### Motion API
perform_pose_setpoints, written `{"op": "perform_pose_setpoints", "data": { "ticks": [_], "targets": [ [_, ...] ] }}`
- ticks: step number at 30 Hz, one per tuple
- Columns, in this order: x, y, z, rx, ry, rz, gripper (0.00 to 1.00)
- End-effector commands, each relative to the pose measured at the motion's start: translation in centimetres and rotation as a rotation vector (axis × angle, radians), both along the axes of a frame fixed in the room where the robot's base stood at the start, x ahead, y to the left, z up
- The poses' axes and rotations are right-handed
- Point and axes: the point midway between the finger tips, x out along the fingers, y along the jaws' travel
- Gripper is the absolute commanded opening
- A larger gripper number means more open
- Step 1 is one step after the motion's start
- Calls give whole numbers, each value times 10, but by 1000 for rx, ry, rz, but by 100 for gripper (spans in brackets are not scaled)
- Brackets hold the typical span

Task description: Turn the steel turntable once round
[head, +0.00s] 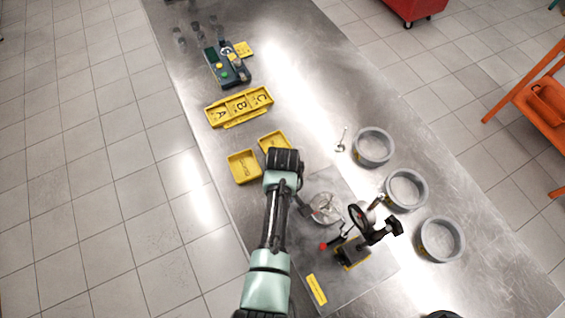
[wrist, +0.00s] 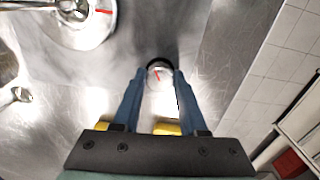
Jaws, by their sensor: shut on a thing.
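The steel turntable (head: 325,208) is a round pale metal disc on a grey plate on the bench, just right of my arm in the head view. In the wrist view a round steel disc (wrist: 80,28) with a red mark shows at the top left and is cut off by the frame. My gripper (wrist: 160,72) is shut on a small round piece (wrist: 159,77) with a dark rim, a pale face and a red line, between its blue fingertips. I cannot tell whether this piece is joined to the turntable. In the head view my arm hides most of the grip.
A dark stand (head: 352,252) with a round dial (head: 358,215) and red knob is close right of the turntable. Grey bowls (head: 441,239) stand further right. Yellow trays (head: 243,167) and a lettered yellow rack (head: 239,106) lie beyond my arm. The bench's left edge is near.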

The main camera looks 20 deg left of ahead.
Motion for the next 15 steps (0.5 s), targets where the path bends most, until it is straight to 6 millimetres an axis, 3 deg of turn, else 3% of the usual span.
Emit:
{"op": "perform_pose_setpoints", "data": {
  "ticks": [12,13,15],
  "targets": [
    [2,1,2,2,-5,8,0],
    [2,1,2,2,-5,8,47],
    [2,1,1,2,-5,7,60]
  ]
}}
